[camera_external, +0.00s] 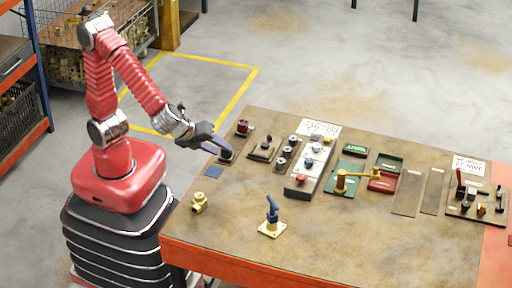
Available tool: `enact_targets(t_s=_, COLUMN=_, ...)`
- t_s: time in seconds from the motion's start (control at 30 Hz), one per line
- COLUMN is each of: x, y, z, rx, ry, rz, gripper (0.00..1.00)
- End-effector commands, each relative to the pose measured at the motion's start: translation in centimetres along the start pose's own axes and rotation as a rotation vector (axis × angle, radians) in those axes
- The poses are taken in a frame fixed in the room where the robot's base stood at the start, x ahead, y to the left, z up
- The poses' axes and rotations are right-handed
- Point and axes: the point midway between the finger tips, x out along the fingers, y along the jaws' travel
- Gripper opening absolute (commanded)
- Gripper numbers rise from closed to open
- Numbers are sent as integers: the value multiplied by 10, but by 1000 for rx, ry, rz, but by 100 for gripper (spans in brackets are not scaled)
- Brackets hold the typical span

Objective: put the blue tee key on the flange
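The blue tee key (272,206) stands roughly upright near the front of the table, with its crossbar at the top. Its lower end meets a square brass flange (271,230) lying flat on the table. I cannot tell whether the key is seated in the flange or only resting on it. My gripper (225,152) is well to the left of and behind the key, near the table's left edge, apart from both. Its dark fingers point down to the right, close to a small dark fitting. The view is too small to show whether they are open.
A brass valve fitting (199,203) sits left of the flange. A grey block with coloured knobs (305,177), a green plate with a brass handle (345,179) and a red tray (384,182) stand to the right. The front right tabletop is clear.

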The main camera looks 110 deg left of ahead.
Motion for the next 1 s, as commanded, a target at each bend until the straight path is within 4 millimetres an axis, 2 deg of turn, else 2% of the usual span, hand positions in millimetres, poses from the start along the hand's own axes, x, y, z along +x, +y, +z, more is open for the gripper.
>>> enact_targets(t_s=0.03, x=-3, y=8, z=12, rx=-82, ry=18, rz=27, gripper=32)
enact_targets(t_s=0.13, x=-10, y=25, z=28, rx=-240, ry=56, rz=85, gripper=32)
enact_targets(t_s=0.4, x=-33, y=68, z=56, rx=-662, ry=166, rz=230, gripper=32)
enact_targets(t_s=0.73, x=-69, y=105, z=67, rx=-1167, ry=318, rz=391, gripper=32)
enact_targets(t_s=0.9, x=-86, y=115, z=67, rx=-1374, ry=394, rz=457, gripper=32)
enact_targets(t_s=1.0, x=-92, y=117, z=66, rx=-1435, ry=418, rz=479, gripper=32)
